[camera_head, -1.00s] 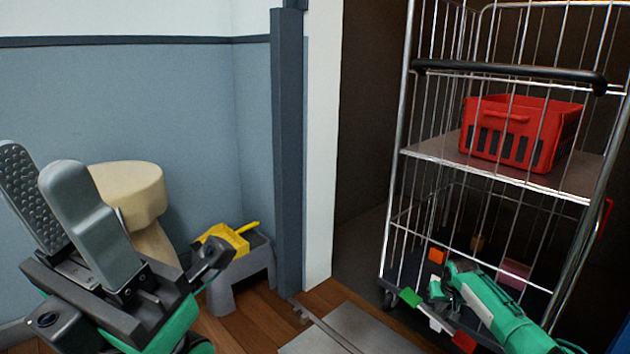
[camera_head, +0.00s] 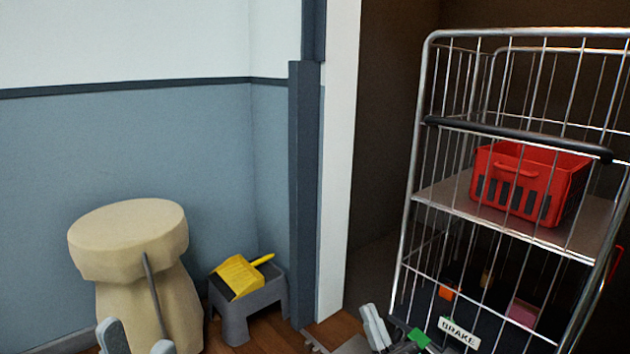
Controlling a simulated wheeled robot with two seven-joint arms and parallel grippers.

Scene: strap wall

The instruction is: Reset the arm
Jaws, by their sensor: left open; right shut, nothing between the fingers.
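My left gripper (camera_head: 136,338) shows only its two grey fingertips at the bottom edge, left of centre. The fingers are apart with nothing between them, in front of the beige stool-like stand. My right gripper (camera_head: 375,328) shows in part at the bottom, right of centre, near the lower left corner of the wire cage trolley (camera_head: 409,232). Its fingers are together and hold nothing. The rest of both arms is below the view.
The trolley has a black handle bar (camera_head: 520,138) and a shelf with a red basket (camera_head: 528,184). A "BRAKE" label (camera_head: 459,333) is low on it. A yellow dustpan (camera_head: 240,276) lies on a grey step stool (camera_head: 232,319). The beige stand (camera_head: 130,240) is at left.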

